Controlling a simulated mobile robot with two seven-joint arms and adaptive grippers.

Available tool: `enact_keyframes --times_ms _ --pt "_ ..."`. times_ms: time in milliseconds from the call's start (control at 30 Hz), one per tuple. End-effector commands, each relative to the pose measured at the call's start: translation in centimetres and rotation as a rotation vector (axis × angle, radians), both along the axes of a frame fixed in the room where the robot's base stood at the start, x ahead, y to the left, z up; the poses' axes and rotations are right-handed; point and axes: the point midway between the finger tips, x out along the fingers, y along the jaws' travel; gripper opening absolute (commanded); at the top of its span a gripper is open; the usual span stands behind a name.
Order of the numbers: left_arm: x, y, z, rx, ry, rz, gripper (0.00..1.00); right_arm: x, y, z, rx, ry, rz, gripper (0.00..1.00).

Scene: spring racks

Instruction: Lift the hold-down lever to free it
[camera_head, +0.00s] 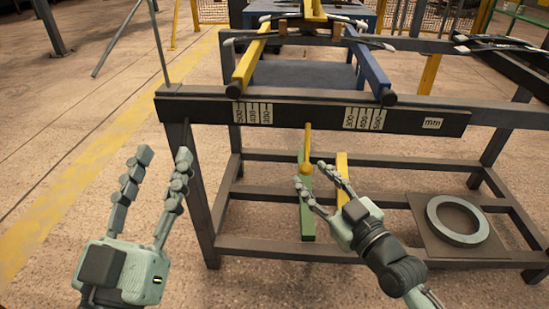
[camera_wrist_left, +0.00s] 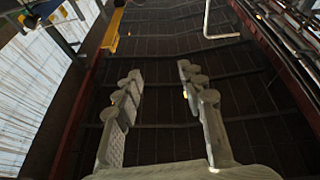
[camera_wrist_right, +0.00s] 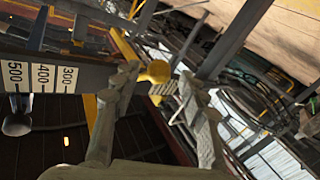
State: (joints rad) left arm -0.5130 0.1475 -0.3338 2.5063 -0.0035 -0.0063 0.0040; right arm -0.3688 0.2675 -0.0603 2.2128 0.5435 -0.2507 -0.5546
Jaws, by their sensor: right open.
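The hold-down lever (camera_head: 307,142) is a yellow bar with a rounded knob, standing nearly upright below the front beam of the rack. A green upright piece (camera_head: 307,222) is below it. My right gripper (camera_head: 312,177) is open, with its fingertips close to the lever's lower end. In the right wrist view the yellow knob (camera_wrist_right: 155,72) shows between the fingertips, at their far end; I cannot tell whether they touch it. My left gripper (camera_head: 163,158) is open and empty, raised left of the rack. In the left wrist view nothing lies between its fingers (camera_wrist_left: 160,76).
The dark front beam (camera_head: 290,112) carries white millimetre scale labels and runs just above my right gripper. Yellow and blue rails (camera_head: 368,66) rest on the rack. A grey ring (camera_head: 457,221) lies on a plate on the lower shelf at right. Floor at left is clear.

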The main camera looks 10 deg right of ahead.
Motion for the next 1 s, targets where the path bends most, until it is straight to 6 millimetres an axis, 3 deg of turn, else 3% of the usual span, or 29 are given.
enact_keyframes --times_ms 500,867,1000 --pt "-0.2 0.3 0.9 -0.021 -0.064 0.006 0.40 6.7 2.0 0.0 0.001 0.000 0.000 0.43" --pt "-0.3 0.3 1.0 -0.024 -0.071 0.006 0.40 7.2 2.2 -0.1 0.000 0.002 0.000 0.43" --pt "-0.3 0.3 1.0 -0.024 -0.071 0.006 0.40 7.2 2.2 -0.1 0.000 0.002 0.000 0.26"
